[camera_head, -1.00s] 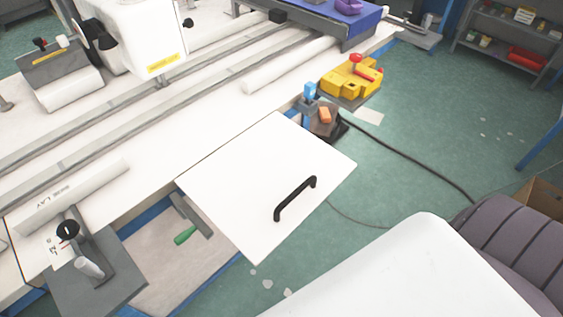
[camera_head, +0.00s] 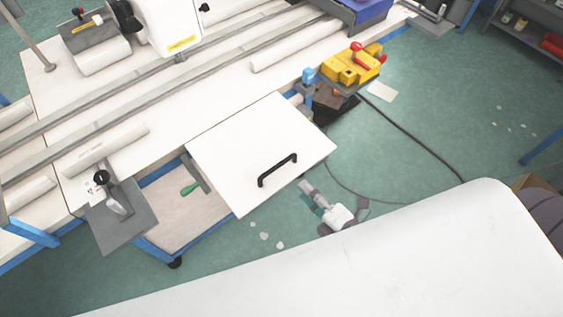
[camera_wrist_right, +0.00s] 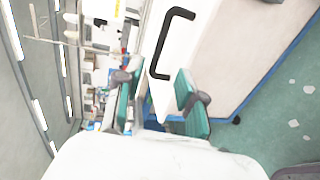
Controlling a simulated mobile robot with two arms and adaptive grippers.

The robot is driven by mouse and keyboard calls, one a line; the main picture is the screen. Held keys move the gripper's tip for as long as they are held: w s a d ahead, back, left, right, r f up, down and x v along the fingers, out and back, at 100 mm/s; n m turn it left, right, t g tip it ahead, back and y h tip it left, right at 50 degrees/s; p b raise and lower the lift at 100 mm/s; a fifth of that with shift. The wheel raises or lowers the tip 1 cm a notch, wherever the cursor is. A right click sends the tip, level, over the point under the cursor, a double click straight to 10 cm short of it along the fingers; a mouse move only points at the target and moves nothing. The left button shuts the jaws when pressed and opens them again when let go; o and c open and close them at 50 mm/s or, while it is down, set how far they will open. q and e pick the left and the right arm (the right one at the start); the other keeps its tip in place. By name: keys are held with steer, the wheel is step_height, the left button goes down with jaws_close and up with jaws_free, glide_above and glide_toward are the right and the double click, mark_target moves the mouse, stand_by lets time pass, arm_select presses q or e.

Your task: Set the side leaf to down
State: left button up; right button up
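The side leaf (camera_head: 240,135) is a white square panel on the long edge of the white table. It stands out from the table and looks roughly level with its top. A black bar handle (camera_head: 277,170) is on its outer part. My right gripper (camera_head: 307,190) is just beyond the leaf's outer edge, near the handle. In the right wrist view, the right gripper (camera_wrist_right: 156,84) has its two green-padded fingers apart with nothing between them. The handle (camera_wrist_right: 170,38) lies ahead of the gap, on the leaf (camera_wrist_right: 200,35). My left gripper is out of view.
The white table (camera_head: 225,90) carries long rails and a sewing machine (camera_head: 170,25). A yellow box with red parts (camera_head: 350,66) sits right of the leaf. A grey plate with a lever (camera_head: 120,220) is at the left. A cable crosses the green floor, which is otherwise mostly open.

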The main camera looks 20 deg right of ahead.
mark_target(278, 165)
steer(key=p+x, duration=0.2)
steer(key=x, duration=1)
steer(key=shift+w, duration=0.1)
jaws_close()
